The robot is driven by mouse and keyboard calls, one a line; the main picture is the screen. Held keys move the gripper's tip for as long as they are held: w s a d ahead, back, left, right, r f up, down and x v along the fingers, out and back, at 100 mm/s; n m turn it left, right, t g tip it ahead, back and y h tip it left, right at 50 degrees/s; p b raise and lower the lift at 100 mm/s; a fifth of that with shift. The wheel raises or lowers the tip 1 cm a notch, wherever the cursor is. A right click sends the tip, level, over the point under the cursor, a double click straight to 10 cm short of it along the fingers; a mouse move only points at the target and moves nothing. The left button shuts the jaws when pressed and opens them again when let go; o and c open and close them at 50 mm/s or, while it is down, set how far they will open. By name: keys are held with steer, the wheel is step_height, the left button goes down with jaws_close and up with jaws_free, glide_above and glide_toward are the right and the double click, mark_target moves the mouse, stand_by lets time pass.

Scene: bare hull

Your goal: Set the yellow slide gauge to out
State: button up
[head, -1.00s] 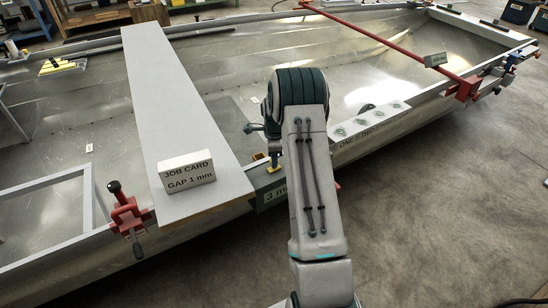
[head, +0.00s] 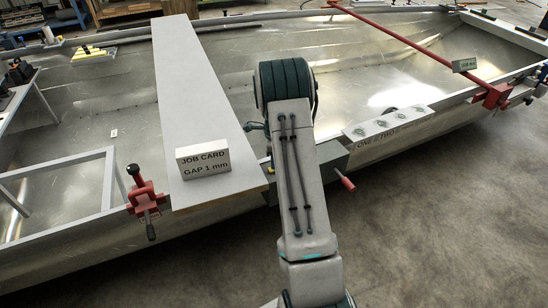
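A small yellow piece (head: 271,170) shows just left of my arm, by the grey block on the near hull edge. It may be the yellow slide gauge, but my arm covers most of it and I cannot read its setting. My arm rises through the middle of the head view and hides what is behind it. My gripper is not visible; it is hidden behind the arm.
A grey plank (head: 188,100) spans the hull and bears a job card (head: 203,159) reading "GAP 1 mm". A red clamp (head: 145,197) grips the near edge. A red handle (head: 346,183) sticks out right of my arm. A plate (head: 388,123) marked ONE, TWO lies farther right.

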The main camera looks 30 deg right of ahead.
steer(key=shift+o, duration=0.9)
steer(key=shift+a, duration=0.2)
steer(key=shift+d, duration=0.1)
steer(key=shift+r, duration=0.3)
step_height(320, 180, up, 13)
steer(key=shift+p, duration=0.3)
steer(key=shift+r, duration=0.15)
